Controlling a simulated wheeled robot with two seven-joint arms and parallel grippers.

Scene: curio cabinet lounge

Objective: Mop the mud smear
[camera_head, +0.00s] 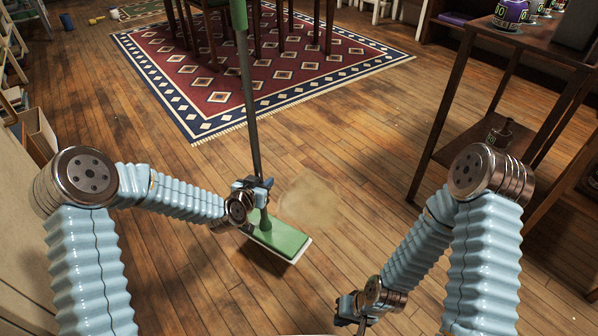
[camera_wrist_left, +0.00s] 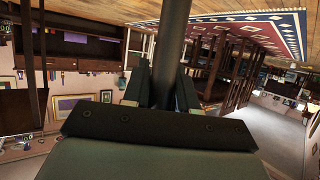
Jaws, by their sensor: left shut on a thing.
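The mop has a dark handle (camera_head: 250,110) with a green upper part and a flat green head (camera_head: 280,238) with a pale pad edge. My left gripper (camera_head: 262,187) is shut around the lower handle, just above the head. The dark handle also runs between the jaws in the left wrist view (camera_wrist_left: 172,50). The mud smear (camera_head: 310,202) is a faint tan patch on the wooden floor. The mop head lies at its near left side; I cannot tell whether the pad touches the floor. My right gripper (camera_head: 347,310) is low at the bottom, away from the mop, its jaw opening unclear.
A patterned red and blue rug (camera_head: 270,70) with dark furniture legs lies beyond the smear. A dark wooden shelf table (camera_head: 500,140) with purple jars stands at the right. A cardboard box (camera_head: 38,132) is at the left. The floor around the smear is clear.

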